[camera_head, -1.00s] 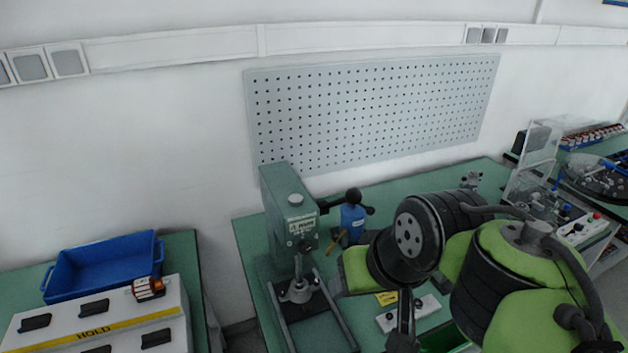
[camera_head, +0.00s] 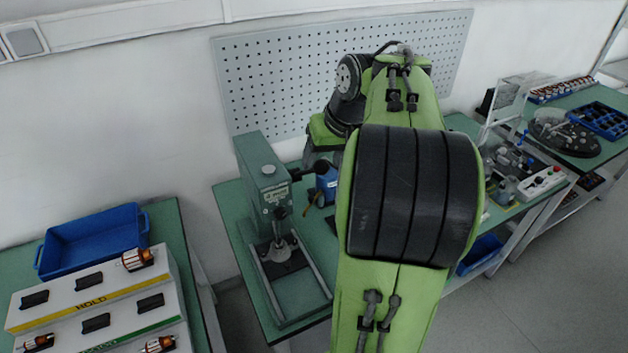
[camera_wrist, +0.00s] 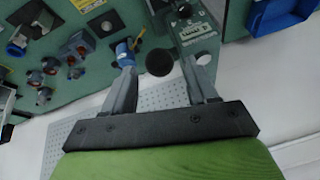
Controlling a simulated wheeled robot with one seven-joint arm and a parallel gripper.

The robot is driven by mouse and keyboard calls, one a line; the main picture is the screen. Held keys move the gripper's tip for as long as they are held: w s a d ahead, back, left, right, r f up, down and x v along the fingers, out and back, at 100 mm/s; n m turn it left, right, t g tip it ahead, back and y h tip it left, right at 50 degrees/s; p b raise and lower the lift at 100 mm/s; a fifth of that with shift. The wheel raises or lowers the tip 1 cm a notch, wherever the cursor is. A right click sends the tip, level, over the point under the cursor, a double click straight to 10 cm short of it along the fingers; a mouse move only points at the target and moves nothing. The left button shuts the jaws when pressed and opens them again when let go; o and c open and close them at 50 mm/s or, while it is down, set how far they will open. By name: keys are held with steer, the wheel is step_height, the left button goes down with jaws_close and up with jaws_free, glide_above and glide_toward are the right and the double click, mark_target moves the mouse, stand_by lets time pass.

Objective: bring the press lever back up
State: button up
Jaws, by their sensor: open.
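The green-grey press (camera_head: 262,185) stands on the middle bench. Its lever (camera_head: 301,172) extends from the press's right side, roughly level, to a black ball knob (camera_head: 320,167). In the wrist view the round black knob (camera_wrist: 159,62) shows between my two grey fingers, with space on both sides. My gripper (camera_wrist: 165,58) is open and holds nothing. The press body (camera_wrist: 192,28) lies beyond the right finger. In the head view my gripper (camera_head: 315,154) is above the knob, partly hidden by my arm. Whether a finger touches the lever cannot be told.
A blue bottle (camera_head: 327,184) stands close beside the lever; it also shows at the left finger in the wrist view (camera_wrist: 124,55). A pegboard (camera_head: 290,80) is on the wall behind. A blue tray (camera_head: 95,238) and a HOLD rack (camera_head: 95,290) are at left.

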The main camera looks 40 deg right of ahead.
steer(key=x, duration=0.6)
steer(key=shift+f+b, duration=0.15)
steer(key=shift+b, duration=0.2)
jaws_close()
